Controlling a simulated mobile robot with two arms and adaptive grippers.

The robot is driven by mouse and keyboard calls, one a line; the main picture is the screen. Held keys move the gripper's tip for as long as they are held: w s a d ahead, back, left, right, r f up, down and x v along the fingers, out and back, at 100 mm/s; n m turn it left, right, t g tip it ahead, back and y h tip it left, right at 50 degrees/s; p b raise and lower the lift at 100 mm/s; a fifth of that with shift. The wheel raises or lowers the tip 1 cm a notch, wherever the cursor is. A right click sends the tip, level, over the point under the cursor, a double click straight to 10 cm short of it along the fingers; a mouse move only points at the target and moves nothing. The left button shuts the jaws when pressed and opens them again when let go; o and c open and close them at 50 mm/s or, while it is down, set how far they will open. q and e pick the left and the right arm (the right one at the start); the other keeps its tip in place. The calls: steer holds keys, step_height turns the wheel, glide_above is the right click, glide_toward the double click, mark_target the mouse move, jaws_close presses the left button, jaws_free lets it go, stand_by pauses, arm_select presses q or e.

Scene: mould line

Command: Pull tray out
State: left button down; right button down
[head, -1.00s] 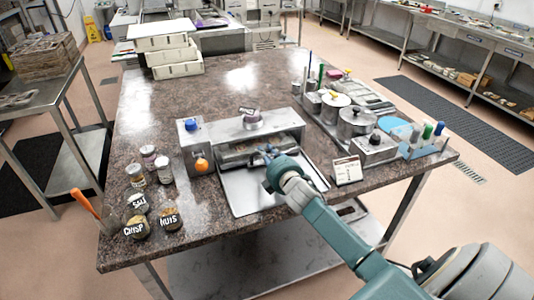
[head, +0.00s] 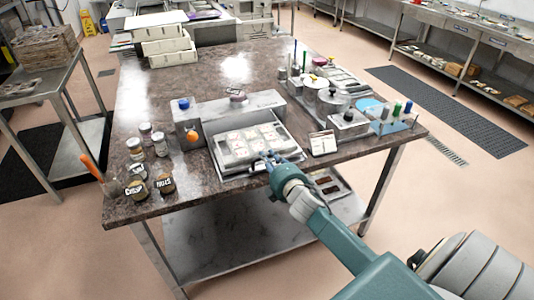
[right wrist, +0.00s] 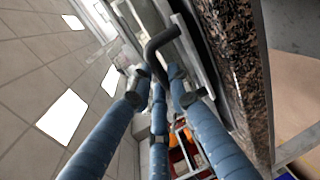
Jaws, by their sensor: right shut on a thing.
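The tray (head: 226,158) is a pale metal mould tray with several white-filled cavities. In the head view it lies in front of the steel machine (head: 262,104), over a flat metal plate (head: 228,174) at the table's front edge. My right gripper (head: 272,160) is at the tray's front edge. In the right wrist view its blue fingers (right wrist: 158,84) close around a dark bent handle (right wrist: 162,42). The grip itself is partly hidden by the fingers. My left gripper is not in view.
Several jars (head: 146,153) stand left of the machine, near an orange-handled tool (head: 91,166). A small sign card (head: 323,143) stands close right of the tray. Pots (head: 332,103) and a bottle rack (head: 393,126) are farther right. The floor before the table is open.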

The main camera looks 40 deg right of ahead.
steer(key=shift+s+a, duration=0.1)
steer(key=shift+s, duration=0.25)
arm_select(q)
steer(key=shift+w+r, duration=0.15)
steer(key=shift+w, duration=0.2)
arm_select(e)
steer(key=shift+f, duration=0.15)
steer(key=shift+s+f, duration=0.1)
steer(key=c, duration=1.6)
jaws_free()
steer(key=shift+s, duration=0.1)
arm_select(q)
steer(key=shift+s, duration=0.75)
arm_select(e)
steer(key=shift+s+r, duration=0.1)
steer(key=shift+r, duration=0.1)
steer(key=shift+s, duration=0.1)
steer(key=shift+s+a, duration=0.15)
steer(key=shift+s, duration=0.1)
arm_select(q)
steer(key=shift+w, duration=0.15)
arm_select(e)
steer(key=v, duration=1.1)
steer(key=shift+s+r, duration=0.2)
